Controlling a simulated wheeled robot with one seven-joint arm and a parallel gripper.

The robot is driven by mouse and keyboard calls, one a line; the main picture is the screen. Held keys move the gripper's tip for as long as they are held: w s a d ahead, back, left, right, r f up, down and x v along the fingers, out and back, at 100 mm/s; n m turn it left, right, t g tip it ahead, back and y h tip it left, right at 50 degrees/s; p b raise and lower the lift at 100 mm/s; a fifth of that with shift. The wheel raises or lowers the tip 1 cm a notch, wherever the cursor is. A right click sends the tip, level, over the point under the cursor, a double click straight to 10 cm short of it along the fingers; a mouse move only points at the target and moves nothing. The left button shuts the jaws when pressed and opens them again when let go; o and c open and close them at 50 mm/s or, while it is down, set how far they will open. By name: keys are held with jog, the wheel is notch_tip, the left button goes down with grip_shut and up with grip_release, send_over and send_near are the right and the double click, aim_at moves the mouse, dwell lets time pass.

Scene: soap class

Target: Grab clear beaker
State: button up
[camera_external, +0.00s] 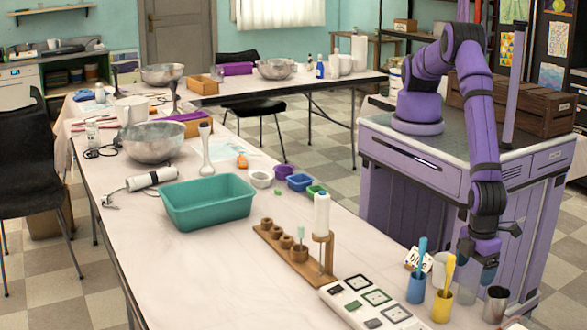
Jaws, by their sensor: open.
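A clear beaker (467,292) stands on the table at the lower right, between the yellow cup and a steel cup. It is see-through and its outline is faint. My gripper (478,272) points down at the beaker's upper part, with its jaws open. The fingers partly cover the beaker's rim. I cannot tell whether they are around the rim or just above it, or whether they touch it.
Close by stand a blue cup (416,289) and a yellow cup (442,306), each holding a matching tool, a white cup (439,268) and a steel cup (495,304). A white panel (372,306), a wooden rack (290,254) and a teal tub (206,203) lie to the left.

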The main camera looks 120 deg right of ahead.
aim_at(468, 288)
jog(key=shift+d+f, duration=0.15)
jog(key=shift+f, duration=1.45)
jog(key=shift+d+f, duration=0.15)
jog(key=shift+f, duration=1.4)
jog(key=c, duration=1)
